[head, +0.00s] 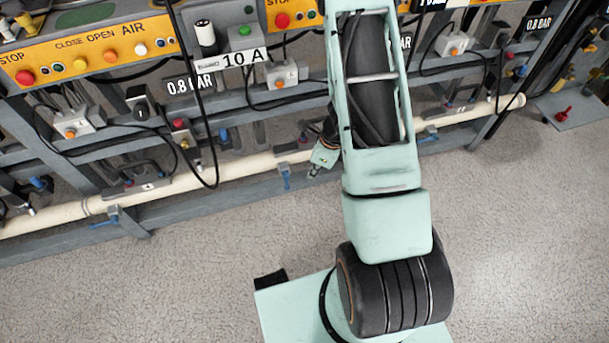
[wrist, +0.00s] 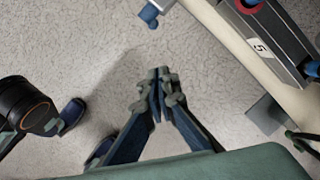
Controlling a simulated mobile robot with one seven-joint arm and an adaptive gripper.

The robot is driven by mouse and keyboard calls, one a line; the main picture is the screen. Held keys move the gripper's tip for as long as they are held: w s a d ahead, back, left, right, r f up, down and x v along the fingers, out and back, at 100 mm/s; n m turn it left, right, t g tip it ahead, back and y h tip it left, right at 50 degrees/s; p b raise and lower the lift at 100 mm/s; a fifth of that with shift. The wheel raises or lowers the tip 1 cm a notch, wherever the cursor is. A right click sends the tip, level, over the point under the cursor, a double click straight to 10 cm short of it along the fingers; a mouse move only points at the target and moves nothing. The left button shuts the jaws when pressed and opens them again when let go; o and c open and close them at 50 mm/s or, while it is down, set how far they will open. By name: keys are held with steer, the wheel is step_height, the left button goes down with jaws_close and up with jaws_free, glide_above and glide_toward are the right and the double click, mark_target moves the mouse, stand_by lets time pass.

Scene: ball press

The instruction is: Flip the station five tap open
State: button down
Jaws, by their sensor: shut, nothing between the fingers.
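My gripper (wrist: 158,92) is shut and empty, its fingertips together over bare floor in the wrist view. In the head view my gripper (head: 314,172) shows small beside the low cream pipe, partly hidden by my arm. A blue tap handle (wrist: 150,14) shows at the top of the wrist view, beyond the fingertips and apart from them. A blue tap (head: 284,176) hangs below the pipe just left of my gripper in the head view. A plate marked 5 (wrist: 262,48) lies along the pipe in the wrist view. I cannot tell the tap's full lever angle.
The cream pipe (head: 235,168) runs along the low front of the grey bench frame. Another blue tap (head: 107,215) hangs farther left. Black cables loop down from the bench. A grey bracket (wrist: 264,114) is right of my fingers. The floor (head: 180,280) in front is clear.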

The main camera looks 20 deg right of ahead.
mark_target(287, 181)
steer(key=w+a+f+b, duration=0.3)
steer(key=a+f, duration=0.2)
steer(key=f, duration=0.3)
steer(key=shift+w+f, duration=0.2)
steer(key=shift+f, duration=0.1)
stand_by(0.3)
